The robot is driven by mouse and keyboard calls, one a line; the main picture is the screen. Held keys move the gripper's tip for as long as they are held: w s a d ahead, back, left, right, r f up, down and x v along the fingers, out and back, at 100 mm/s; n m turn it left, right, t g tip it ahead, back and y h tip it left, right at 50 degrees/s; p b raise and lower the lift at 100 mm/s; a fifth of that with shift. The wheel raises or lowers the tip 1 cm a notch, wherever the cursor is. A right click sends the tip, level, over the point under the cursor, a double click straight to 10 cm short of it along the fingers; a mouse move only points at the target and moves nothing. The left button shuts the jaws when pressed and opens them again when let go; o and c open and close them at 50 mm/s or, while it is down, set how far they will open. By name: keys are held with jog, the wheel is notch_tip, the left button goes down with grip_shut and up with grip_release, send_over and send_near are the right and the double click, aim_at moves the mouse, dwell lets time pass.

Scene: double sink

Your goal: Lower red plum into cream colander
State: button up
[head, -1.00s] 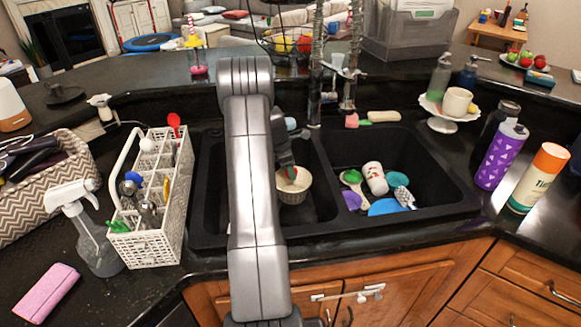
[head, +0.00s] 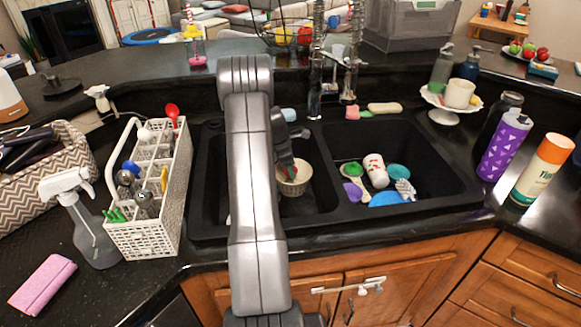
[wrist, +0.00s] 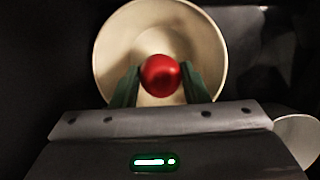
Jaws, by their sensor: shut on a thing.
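The red plum (wrist: 160,75) is held between the two green fingers of my gripper (wrist: 158,88) in the wrist view. Behind it is the round, open cream colander (wrist: 113,40); the plum lies within its rim outline, towards the near side. In the head view the colander (head: 297,186) stands in the left basin, and my gripper (head: 287,170) reaches down at its mouth. The plum is mostly hidden there by my fingers. I cannot tell whether the plum touches the colander.
The right basin (head: 425,160) holds a white patterned cup (head: 375,170), a blue plate (head: 387,199) and several utensils. The faucet (head: 316,90) rises behind the basins. A white utensil caddy (head: 146,236) stands left of the sink. A pale rounded thing (wrist: 298,138) shows at the wrist view's right edge.

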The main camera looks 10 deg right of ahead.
jog(key=shift+f+b, duration=1.65)
jog(key=shift+f, duration=1.15)
dwell(1.2)
dwell(0.3)
jog(key=o, duration=1.1)
jog(key=shift+c, duration=0.2)
jog(key=v, duration=1.4)
jog(key=shift+d+f, duration=0.1)
jog(key=x, duration=1.3)
jog(key=shift+f, duration=0.4)
